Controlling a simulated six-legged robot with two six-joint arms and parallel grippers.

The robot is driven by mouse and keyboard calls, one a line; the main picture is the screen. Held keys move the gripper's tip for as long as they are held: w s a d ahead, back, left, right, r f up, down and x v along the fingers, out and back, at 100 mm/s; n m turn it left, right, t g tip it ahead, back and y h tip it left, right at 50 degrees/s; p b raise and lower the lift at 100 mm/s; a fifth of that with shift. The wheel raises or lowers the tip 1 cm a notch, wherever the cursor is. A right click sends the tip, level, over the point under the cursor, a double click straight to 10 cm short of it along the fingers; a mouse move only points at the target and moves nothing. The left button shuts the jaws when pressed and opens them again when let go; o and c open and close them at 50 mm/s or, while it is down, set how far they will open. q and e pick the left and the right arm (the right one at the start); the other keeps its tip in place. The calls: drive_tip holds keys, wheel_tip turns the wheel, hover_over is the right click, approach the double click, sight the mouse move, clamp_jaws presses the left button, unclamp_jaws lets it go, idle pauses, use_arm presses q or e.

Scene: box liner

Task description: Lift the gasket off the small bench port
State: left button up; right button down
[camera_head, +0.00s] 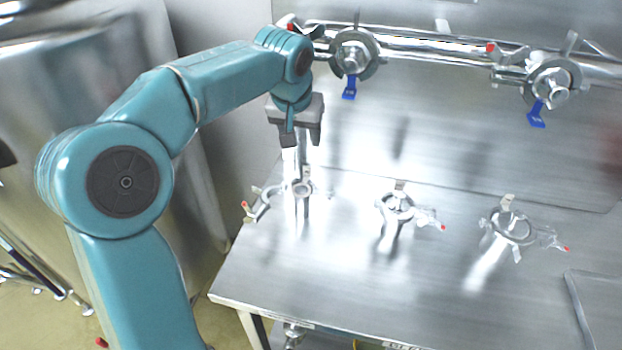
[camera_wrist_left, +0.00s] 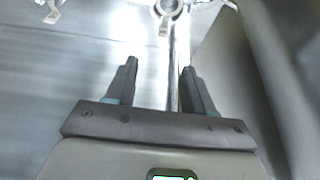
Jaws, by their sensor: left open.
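Three ports with ring-shaped clamps stand on the steel bench: a left port (camera_head: 299,188), a middle port (camera_head: 397,205) and a right port (camera_head: 512,228). The left and middle ones look smaller than the right. I cannot pick out a separate gasket on any of them. My left gripper (camera_head: 302,142) points down, open and empty, above and apart from the left port. In the left wrist view, its two fingers (camera_wrist_left: 160,68) are spread, with a ringed port (camera_wrist_left: 169,8) at the top edge beyond them. My right gripper is not in view.
A horizontal pipe (camera_head: 425,46) with two clamped valves with blue handles (camera_head: 349,88) runs along the back panel. A large steel tank (camera_head: 90,70) stands at the left. The bench (camera_head: 330,280) is clear in front of the ports.

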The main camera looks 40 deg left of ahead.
use_arm(q)
approach(306, 171)
drive_tip(key=shift+x, duration=1)
drive_tip(key=shift+w+d+f, duration=0.1)
drive_tip(key=shift+d+f, duration=0.05)
drive_tip(key=shift+f, duration=0.35)
drive_tip(key=shift+p+x, duration=0.7)
drive_tip(key=shift+x, duration=2.1)
drive_tip(key=shift+w+r, duration=0.1)
clamp_jaws()
